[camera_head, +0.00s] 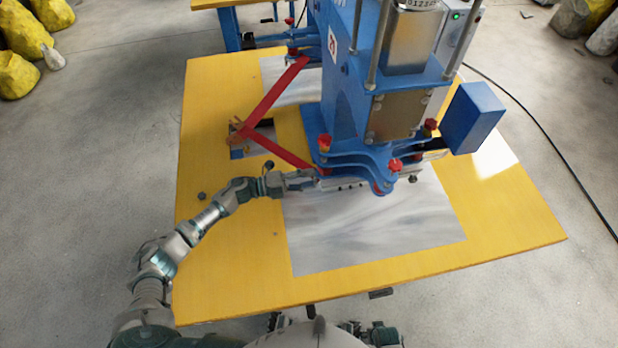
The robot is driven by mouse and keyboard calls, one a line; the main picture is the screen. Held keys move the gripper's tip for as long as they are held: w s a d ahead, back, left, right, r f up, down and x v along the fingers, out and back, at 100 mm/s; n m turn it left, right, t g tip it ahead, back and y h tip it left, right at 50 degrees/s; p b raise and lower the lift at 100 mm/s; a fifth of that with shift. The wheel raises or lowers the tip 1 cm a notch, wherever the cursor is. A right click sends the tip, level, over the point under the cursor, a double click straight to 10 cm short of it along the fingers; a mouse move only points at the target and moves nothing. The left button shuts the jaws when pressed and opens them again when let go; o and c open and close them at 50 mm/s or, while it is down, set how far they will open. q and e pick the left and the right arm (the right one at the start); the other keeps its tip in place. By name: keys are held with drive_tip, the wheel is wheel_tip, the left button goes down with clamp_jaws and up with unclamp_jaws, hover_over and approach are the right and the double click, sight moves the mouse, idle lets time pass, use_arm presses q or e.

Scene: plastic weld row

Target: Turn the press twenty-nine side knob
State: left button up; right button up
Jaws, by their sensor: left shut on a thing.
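The blue press (345,100) stands on the yellow table, with a white label (332,40) bearing a red number too small to read surely. Several red knobs sit around its lower plates: one at left (324,142), one at the front (396,165) and one at right (431,124). My left gripper (313,179) reaches in from the left, low at the press's left side by the plates. It is shut on a small part there, apparently the side knob, which the fingers mostly hide. My right gripper is not in view.
Red bars (275,95) form a V left of the press. A blue box (473,118) juts out at right. A grey sheet (375,235) covers the bare front of the yellow table (520,220). A black cable (560,160) runs along the floor at right.

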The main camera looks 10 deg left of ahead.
use_arm(q)
drive_tip(key=shift+a+f, duration=0.3)
drive_tip(key=o, duration=1.1)
drive_tip(key=v, duration=1.2)
drive_tip(key=shift+a, duration=0.4)
drive_tip(key=shift+d, duration=0.15)
